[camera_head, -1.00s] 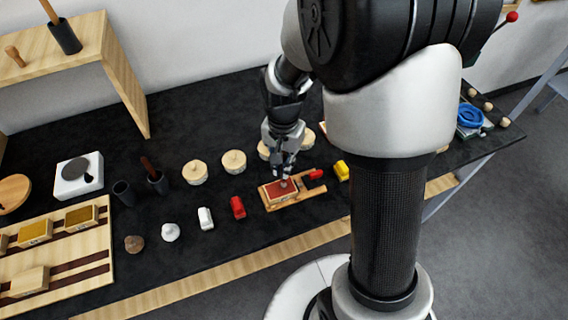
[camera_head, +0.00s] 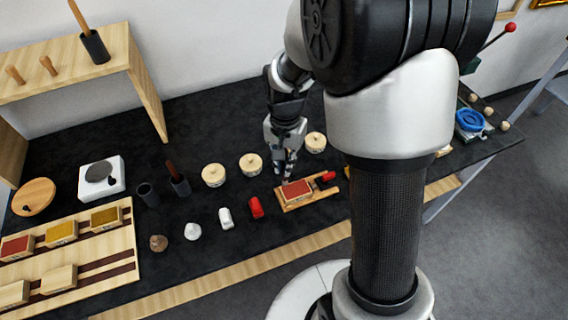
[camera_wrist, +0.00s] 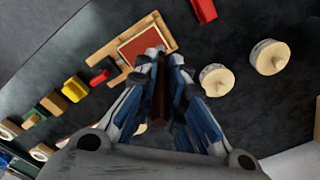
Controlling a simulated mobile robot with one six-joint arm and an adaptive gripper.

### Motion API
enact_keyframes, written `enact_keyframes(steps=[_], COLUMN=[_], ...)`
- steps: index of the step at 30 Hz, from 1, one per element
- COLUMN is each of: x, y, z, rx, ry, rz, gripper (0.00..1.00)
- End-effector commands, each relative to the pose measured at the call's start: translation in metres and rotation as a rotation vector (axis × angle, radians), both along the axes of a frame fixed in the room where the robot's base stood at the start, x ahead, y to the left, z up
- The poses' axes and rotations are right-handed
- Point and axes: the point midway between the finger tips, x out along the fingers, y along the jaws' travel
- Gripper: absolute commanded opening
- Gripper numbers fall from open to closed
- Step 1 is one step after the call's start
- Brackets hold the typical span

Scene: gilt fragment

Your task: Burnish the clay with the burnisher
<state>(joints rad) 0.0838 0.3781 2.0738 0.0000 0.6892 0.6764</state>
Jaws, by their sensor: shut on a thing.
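The red clay slab (camera_head: 297,189) lies in a wooden tray (camera_head: 325,196) on the black bench. It also shows in the wrist view (camera_wrist: 141,46), at top centre. My gripper (camera_head: 287,166) is above the slab's back left edge in the head view. In the wrist view my gripper (camera_wrist: 164,60) is shut on the burnisher (camera_wrist: 161,98), whose dark brown handle shows between the fingers. The burnisher's tip is mostly hidden by the fingers. It appears close to the slab's edge; I cannot tell whether it touches.
A red block (camera_head: 327,177) sits at the tray's right end. Red (camera_head: 255,207) and white (camera_head: 226,218) pieces stand left of it. Round pale lidded pots (camera_head: 251,164) stand behind. A wooden rack (camera_head: 122,264) with coloured slabs is at far left.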

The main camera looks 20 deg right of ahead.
Motion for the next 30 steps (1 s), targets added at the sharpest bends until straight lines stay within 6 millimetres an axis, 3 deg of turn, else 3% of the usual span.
enact_keyframes(steps=[12, 30], x=[0.004, 0.004], y=[-0.006, -0.007], z=[0.037, 0.037], rx=[0.000, 0.000], ry=[0.000, 0.000], rz=[0.003, 0.001], gripper=[0.00, 0.00])
